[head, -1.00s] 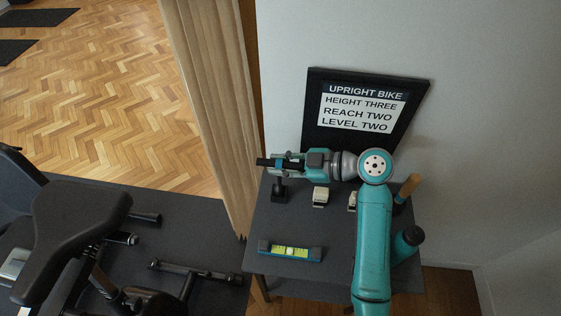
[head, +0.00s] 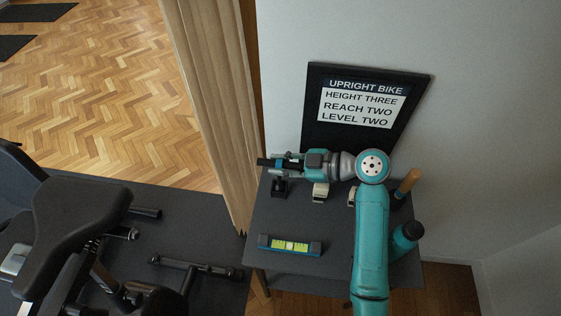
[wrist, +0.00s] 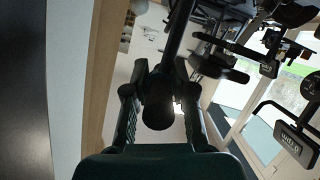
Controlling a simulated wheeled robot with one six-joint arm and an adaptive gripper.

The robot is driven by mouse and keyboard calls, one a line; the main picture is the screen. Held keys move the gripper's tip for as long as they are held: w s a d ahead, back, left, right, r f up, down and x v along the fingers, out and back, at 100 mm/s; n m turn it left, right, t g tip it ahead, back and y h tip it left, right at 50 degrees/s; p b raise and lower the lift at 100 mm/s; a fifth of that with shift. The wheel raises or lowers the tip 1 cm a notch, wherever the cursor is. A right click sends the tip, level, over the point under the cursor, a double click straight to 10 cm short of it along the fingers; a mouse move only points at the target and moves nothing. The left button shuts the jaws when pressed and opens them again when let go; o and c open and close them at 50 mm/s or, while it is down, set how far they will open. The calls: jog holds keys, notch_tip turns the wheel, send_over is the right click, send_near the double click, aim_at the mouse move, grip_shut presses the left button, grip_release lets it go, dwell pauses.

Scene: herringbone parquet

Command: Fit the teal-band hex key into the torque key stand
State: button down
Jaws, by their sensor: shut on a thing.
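My gripper (head: 284,161) is shut on the teal-band hex key (head: 264,162), a dark key lying roughly level across the jaws, with its dark end sticking out to the left. A small teal patch shows near the fingertips. In the wrist view the dark round end of the key (wrist: 160,105) sits between the two fingers, and a dark shaft runs up from it. The torque key stand (head: 279,187) is a small black block with a post near the table's back left corner. In the head view it appears just below the gripper; the height gap is unclear.
Two pale blocks (head: 320,191) stand right of the stand, one partly behind my arm. A spirit level (head: 289,245) lies at the front of the dark table (head: 335,225). A teal bottle (head: 407,236) and wooden handle (head: 407,183) are at right. A framed sign (head: 362,103) leans behind.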

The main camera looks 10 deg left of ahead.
jog(key=shift+f, duration=0.3)
jog(key=c, duration=0.9)
grip_release()
jog(key=shift+r, duration=0.1)
notch_tip(320, 180, up, 10)
jog(key=shift+f, duration=0.1)
jog(key=shift+s, duration=0.1)
